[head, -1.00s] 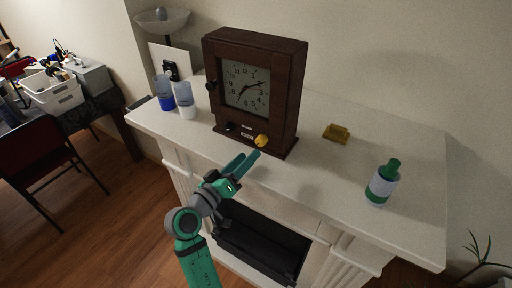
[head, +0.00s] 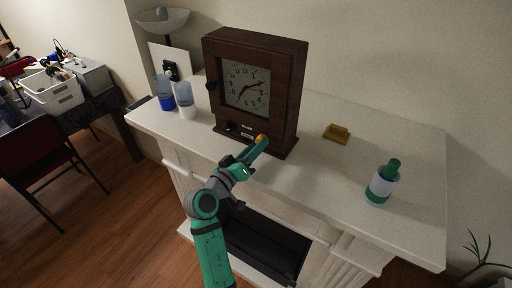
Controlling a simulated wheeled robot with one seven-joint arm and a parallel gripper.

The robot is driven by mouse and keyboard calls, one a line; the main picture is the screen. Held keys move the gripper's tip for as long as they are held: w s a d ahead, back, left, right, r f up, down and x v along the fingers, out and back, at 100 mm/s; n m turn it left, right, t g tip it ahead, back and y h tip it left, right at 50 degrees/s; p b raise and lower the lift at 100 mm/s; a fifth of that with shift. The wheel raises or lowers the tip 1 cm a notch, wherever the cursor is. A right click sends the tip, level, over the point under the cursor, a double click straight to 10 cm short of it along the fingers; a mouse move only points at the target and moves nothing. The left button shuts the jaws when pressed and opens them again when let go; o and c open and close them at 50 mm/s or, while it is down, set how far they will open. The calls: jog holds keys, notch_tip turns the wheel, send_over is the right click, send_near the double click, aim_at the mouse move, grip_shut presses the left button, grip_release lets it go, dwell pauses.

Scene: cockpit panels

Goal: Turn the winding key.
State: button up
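A dark brown wooden clock (head: 290,98) stands upright on the white mantel. The winding key (head: 262,138) is a small yellow knob low on the right of its front, partly hidden behind my fingertips. My gripper (head: 260,144) is green and its fingertips are at the key, overlapping it in the head view. The fingers look close together, one in front of the other. I cannot tell whether they grip the key. A black knob (head: 231,126) sits at the lower left of the clock front.
On the mantel (head: 320,175), a yellow block (head: 337,133) lies right of the clock and a green-and-white bottle (head: 383,183) stands farther right. Two cups (head: 185,99) stand to the left.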

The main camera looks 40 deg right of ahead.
jog(key=shift+m, duration=0.5)
jog(key=m, duration=0.2)
jog(key=shift+m, duration=0.4)
jog(key=m, duration=0.8)
jog(key=shift+w+y, duration=0.1)
jog(key=shift+y, duration=0.3)
jog(key=shift+m, duration=1.9)
jog(key=o, duration=1.1)
jog(key=shift+a, duration=0.15)
